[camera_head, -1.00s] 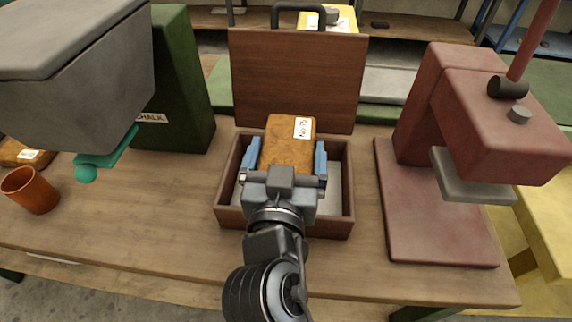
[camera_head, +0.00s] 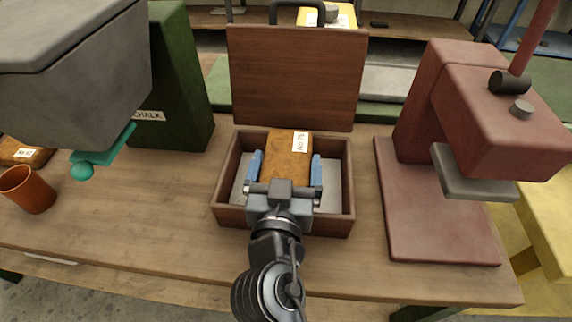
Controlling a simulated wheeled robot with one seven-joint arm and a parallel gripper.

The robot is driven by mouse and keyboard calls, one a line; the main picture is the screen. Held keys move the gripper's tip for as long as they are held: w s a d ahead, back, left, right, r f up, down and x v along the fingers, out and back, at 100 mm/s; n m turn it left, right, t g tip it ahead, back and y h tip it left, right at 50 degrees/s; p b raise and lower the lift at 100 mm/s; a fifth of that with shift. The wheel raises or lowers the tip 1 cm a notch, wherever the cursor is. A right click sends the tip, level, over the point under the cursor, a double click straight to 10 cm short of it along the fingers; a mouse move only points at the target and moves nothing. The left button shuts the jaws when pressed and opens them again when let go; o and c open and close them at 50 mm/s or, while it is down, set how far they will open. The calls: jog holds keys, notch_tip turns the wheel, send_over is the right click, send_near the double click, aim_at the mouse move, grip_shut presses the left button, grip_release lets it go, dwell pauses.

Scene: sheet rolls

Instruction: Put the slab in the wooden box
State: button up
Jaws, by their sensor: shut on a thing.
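The slab (camera_head: 288,160) is an orange-brown block with a white label on its far right corner. The wooden box (camera_head: 221,208) stands open on the bench, dark red-brown with a pale grey floor and its lid (camera_head: 295,78) upright at the back. My gripper (camera_head: 284,172) is over the box, its blue fingers shut on the slab's left and right sides. The slab is within the box's outline, low between its walls. I cannot tell whether its underside touches the floor. The gripper hides the slab's near end and part of the front wall.
A red press (camera_head: 440,170) stands close to the right of the box. At left are a green chalk case (camera_head: 175,95), a grey overhanging machine (camera_head: 75,75) with a teal part, an orange cup (camera_head: 28,190) and another brown block (camera_head: 22,152). Bare bench (camera_head: 150,205) lies left of the box.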

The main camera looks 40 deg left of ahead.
jog(key=shift+f+b, duration=0.4)
jog(key=shift+b, duration=0.15)
jog(key=o, duration=1)
jog(key=shift+f, duration=0.15)
jog(key=shift+r+p, duration=0.35)
jog(key=shift+p, duration=0.25)
jog(key=b+v, duration=0.2)
jog(key=v, duration=1)
jog(key=shift+r, duration=0.4)
